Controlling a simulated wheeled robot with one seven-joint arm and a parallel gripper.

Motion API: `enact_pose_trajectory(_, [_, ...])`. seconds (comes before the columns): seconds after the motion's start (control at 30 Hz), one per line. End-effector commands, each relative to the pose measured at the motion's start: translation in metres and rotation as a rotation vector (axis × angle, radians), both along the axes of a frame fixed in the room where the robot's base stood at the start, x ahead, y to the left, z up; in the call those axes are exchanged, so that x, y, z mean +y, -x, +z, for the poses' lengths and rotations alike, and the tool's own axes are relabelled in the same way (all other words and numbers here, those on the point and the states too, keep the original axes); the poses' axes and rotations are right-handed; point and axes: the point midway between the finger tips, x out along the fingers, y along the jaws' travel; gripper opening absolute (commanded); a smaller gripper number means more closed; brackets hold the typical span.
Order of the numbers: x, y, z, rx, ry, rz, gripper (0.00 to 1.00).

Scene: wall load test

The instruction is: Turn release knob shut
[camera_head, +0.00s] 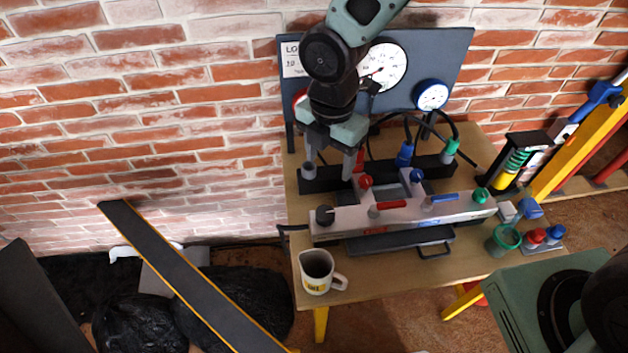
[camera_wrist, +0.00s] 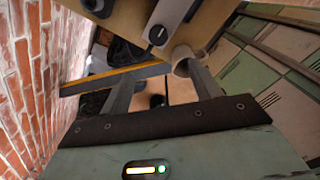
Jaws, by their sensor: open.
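A grey manifold block (camera_head: 400,213) lies on the wooden table. A black knob (camera_head: 324,215) sits at its left end and looks like the release knob; no readable label confirms this. The black knob also shows in the wrist view (camera_wrist: 158,35), with a pale mark on its face. Whether it is open or shut cannot be told. Red, blue and green knobs and a red and a blue lever sit along the block. My gripper (camera_head: 332,172) is open and empty, above and behind the block's left end, apart from the black knob. Its fingers frame floor in the wrist view (camera_wrist: 160,80).
A white mug (camera_head: 316,272) stands at the table's front left. A dark gauge board (camera_head: 425,75) stands behind, with hoses below it. A black tray with a handle (camera_head: 400,239) lies before the block. A brick wall is close behind.

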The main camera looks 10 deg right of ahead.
Motion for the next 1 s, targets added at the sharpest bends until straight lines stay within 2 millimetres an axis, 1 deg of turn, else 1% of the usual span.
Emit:
enact_pose_trajectory(0.07, [0.0, -0.002, -0.002, 0.001, 0.001, 0.021, 0.63])
enact_pose_trajectory(0.17, [0.0, -0.002, -0.01, 0.003, 0.003, 0.026, 0.63])
enact_pose_trajectory(0.27, [0.0, -0.001, -0.024, 0.005, 0.003, 0.026, 0.63])
enact_pose_trajectory(0.7, [0.0, 0.0, -0.113, 0.004, 0.004, 0.025, 0.63])
enact_pose_trajectory(0.9, [0.0, 0.0, -0.147, 0.003, 0.004, 0.024, 0.63])
enact_pose_trajectory(1.0, [0.0, -0.001, -0.159, 0.003, 0.003, 0.022, 0.63])
